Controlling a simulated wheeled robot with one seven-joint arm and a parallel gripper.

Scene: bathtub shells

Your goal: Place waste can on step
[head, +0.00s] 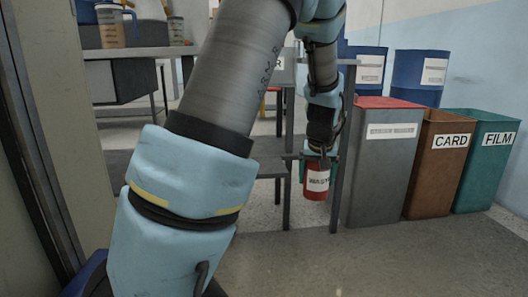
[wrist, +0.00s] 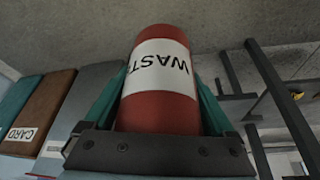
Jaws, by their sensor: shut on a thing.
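The waste can (head: 317,181) is a red cylinder with a white WASTE label. My gripper (head: 318,165) is shut on it, and it hangs roughly upright below my wrist in the head view. In the wrist view the can (wrist: 158,112) sits between the two teal fingers of my gripper (wrist: 160,85). The step (head: 268,166) is a dark grey metal frame with a flat tread, just left of the can. My arm hides part of it. Dark bars of a frame (wrist: 282,95) show right of the can in the wrist view.
A grey bin with a red top (head: 382,165) stands close right of the can. A brown CARD bin (head: 437,175), a green FILM bin (head: 488,170) and blue drums (head: 418,80) stand farther right. A bench (head: 130,52) is at the back left. The front floor (head: 370,262) is clear.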

